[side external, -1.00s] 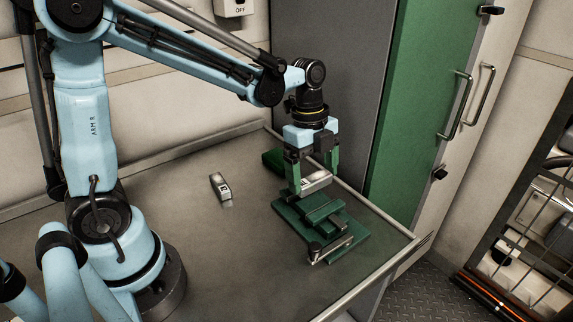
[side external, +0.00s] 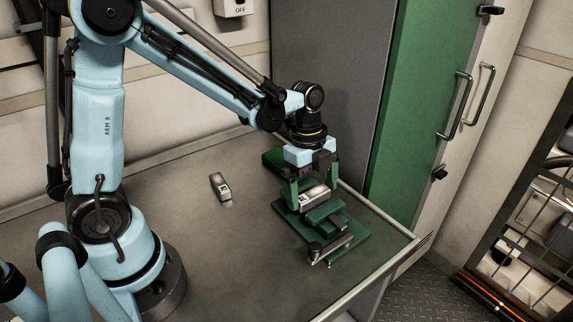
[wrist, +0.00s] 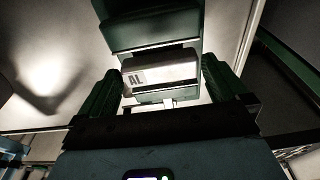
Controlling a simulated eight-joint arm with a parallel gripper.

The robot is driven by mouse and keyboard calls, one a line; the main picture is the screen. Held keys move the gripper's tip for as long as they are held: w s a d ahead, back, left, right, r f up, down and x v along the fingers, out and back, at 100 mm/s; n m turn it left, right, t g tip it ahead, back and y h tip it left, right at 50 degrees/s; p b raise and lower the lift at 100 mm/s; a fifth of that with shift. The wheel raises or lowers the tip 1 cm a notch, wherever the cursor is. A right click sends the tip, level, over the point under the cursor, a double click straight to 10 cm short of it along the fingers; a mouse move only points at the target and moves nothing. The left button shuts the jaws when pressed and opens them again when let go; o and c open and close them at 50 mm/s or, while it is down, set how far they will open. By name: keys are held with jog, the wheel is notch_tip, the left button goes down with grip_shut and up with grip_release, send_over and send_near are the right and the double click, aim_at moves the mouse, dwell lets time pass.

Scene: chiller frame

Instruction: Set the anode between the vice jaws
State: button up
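The anode is a silver block marked AL (wrist: 160,76), and it also shows in the side view (side external: 314,194). My gripper (side external: 312,191) points down, with its green fingers against the two ends of the block. The green vice (side external: 352,236) lies on the table under my gripper, with a bar handle (side external: 335,250) at its front. In the wrist view green vice parts (wrist: 150,30) show on both sides of the block. I cannot tell whether the block touches the vice bed; the fingers hide its ends.
A second small metal block (side external: 221,187) with a label lies on the grey table (side external: 200,245), left of the vice. The table's raised rim (side external: 385,222) runs close to the right of the vice. A green and grey cabinet (side external: 400,110) stands behind.

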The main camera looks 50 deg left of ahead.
notch_tip(320, 180, up, 12)
jog(key=a+f, duration=0.1)
jog(key=a, duration=0.1)
jog(key=s+f+n+t+y, duration=0.1)
jog(key=s+n+t, duration=0.6)
jog(key=n, duration=1.1)
jog(key=shift+s+a+f+y, duration=0.3)
jog(key=shift+a+f+y, duration=0.05)
jog(key=shift+y, duration=0.05)
